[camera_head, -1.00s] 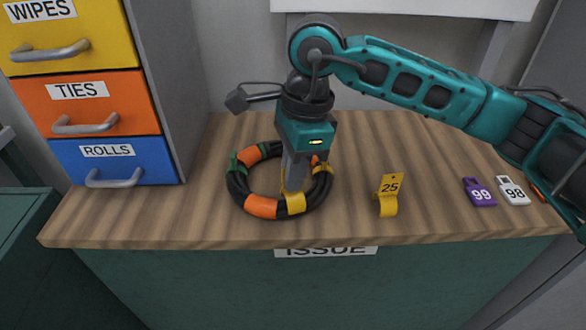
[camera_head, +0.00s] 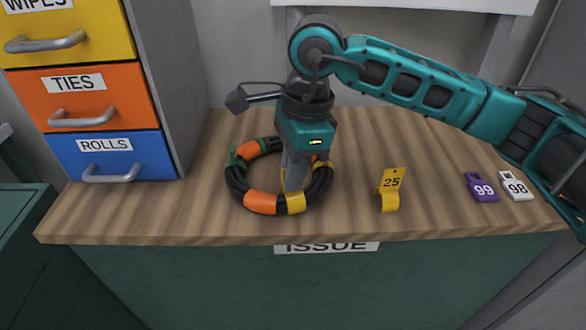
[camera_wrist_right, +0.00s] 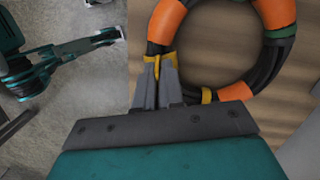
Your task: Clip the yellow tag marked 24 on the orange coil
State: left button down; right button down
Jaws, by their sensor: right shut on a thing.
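The orange coil (camera_head: 261,202), a black hose ring with orange, green and yellow bands, lies flat on the wooden counter. My right gripper (camera_head: 291,188) points down at its front right part and is shut on a yellow tag (camera_head: 295,203). The tag lies against the hose at the front of the ring; its number is hidden. The wrist view shows the shut fingers (camera_wrist_right: 160,72) at the yellow tag (camera_wrist_right: 163,60) beside the coil (camera_wrist_right: 237,92). My left gripper (camera_wrist_right: 110,36) seems to show small at the wrist view's upper left, its jaws unclear.
A yellow tag marked 25 (camera_head: 390,190) stands on the counter (camera_head: 420,150) right of the coil. A purple tag 99 (camera_head: 482,187) and a white tag 98 (camera_head: 515,186) lie farther right. A drawer cabinet (camera_head: 185,80) stands at the left. The counter's front edge is close.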

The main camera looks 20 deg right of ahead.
jog(key=shift+f+b, duration=0.35)
jog(key=shift+f, duration=0.1)
jog(key=c, duration=1.2)
grip_release()
